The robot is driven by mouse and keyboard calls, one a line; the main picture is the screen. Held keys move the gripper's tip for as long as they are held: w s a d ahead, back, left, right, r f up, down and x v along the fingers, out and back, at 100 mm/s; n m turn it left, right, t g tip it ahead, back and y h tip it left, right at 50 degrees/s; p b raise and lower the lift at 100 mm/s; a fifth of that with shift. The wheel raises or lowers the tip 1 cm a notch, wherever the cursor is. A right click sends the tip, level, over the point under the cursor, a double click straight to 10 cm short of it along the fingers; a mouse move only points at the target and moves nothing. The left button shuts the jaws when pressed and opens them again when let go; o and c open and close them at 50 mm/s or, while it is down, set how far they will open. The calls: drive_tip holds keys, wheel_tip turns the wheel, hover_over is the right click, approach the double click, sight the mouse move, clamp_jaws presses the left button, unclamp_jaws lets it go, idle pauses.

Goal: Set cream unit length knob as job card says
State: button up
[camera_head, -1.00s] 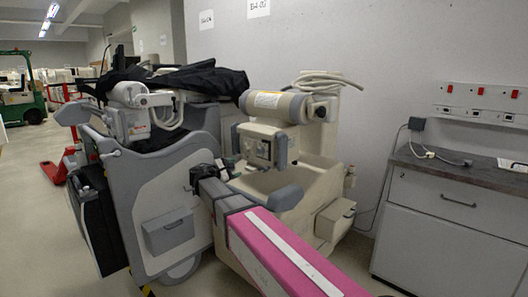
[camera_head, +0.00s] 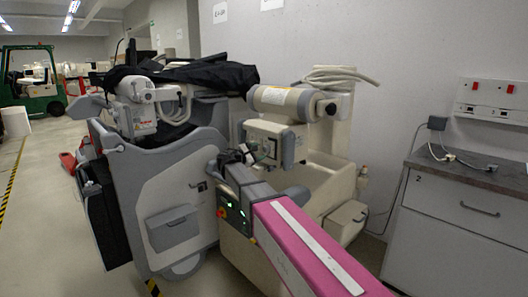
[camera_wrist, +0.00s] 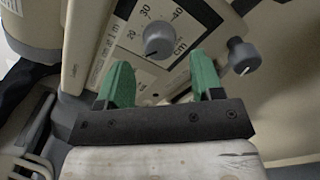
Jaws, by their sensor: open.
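The cream unit (camera_head: 330,172) stands by the wall in the head view. Its collimator head (camera_head: 292,145) hangs below a cylindrical tube housing. No job card is readable.
A grey unit (camera_head: 190,210) draped with black cloth stands close on the left. A grey-topped cabinet (camera_head: 450,222) with cables is at the right. White sheets (camera_head: 220,12) hang on the wall, their writing too small to read. Free floor lies at the far left.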

sight(264, 150)
drive_tip(key=shift+x, duration=1.9)
drive_tip(key=shift+c, duration=0.2)
drive_tip(key=c, duration=0.9)
